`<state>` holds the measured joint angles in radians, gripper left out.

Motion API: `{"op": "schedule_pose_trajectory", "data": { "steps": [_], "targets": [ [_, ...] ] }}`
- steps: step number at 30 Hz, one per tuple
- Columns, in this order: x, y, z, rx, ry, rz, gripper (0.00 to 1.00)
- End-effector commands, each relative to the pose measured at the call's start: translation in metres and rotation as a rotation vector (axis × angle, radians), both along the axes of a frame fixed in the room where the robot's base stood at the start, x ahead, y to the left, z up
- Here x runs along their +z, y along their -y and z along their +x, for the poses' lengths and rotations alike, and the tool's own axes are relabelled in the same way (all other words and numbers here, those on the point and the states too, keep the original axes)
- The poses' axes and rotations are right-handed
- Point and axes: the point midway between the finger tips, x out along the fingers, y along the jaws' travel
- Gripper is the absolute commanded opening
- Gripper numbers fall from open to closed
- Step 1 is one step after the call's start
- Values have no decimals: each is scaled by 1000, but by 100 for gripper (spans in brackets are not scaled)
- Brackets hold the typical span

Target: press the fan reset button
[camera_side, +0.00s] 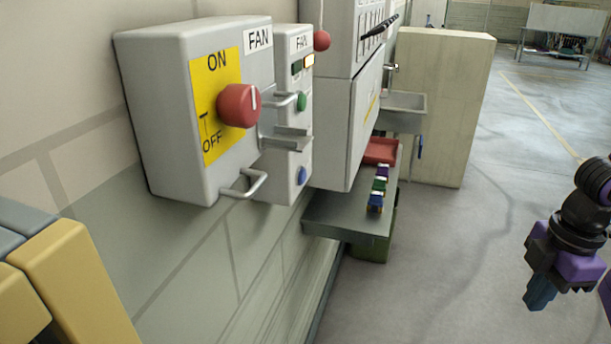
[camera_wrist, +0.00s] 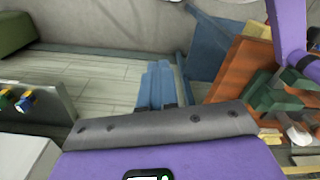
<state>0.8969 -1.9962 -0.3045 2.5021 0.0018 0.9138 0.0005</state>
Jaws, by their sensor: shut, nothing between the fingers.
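A narrow grey fan box (camera_side: 292,140) labelled FAN hangs on the wall in the side view. It carries a green button (camera_side: 301,101) and, lower down, a blue button (camera_side: 302,176). No wording beside these buttons is legible, so I cannot tell which is the reset. A larger fan switch box (camera_side: 165,110) hangs nearer the camera, with a red rotary knob (camera_side: 238,105) between ON and OFF. My gripper (camera_side: 538,298) is at the far right, shut and empty, pointing down, well away from the boxes. Its blue fingers (camera_wrist: 158,88) also show in the wrist view.
Metal handles (camera_side: 247,186) stick out around the boxes. A large grey cabinet (camera_side: 338,110) stands just beyond. Below is a grey shelf (camera_side: 345,214) with a red tray (camera_side: 381,150) and several small coloured items (camera_side: 380,186). Open floor (camera_side: 450,265) lies between shelf and gripper.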

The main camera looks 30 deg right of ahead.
Motion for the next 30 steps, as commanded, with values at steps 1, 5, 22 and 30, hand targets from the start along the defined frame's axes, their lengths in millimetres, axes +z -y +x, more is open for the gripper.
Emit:
{"op": "schedule_pose_trajectory", "data": {
  "steps": [1, 5, 22, 30],
  "targets": [
    [0, 0, 0, 0, 0, 0, 0],
    [0, 0, 0, 0, 0, 0, 0],
    [56, -80, 101, -801, -2, 370, 0],
    [111, -110, 188, -1358, -73, 673, 0]
  ]
}}
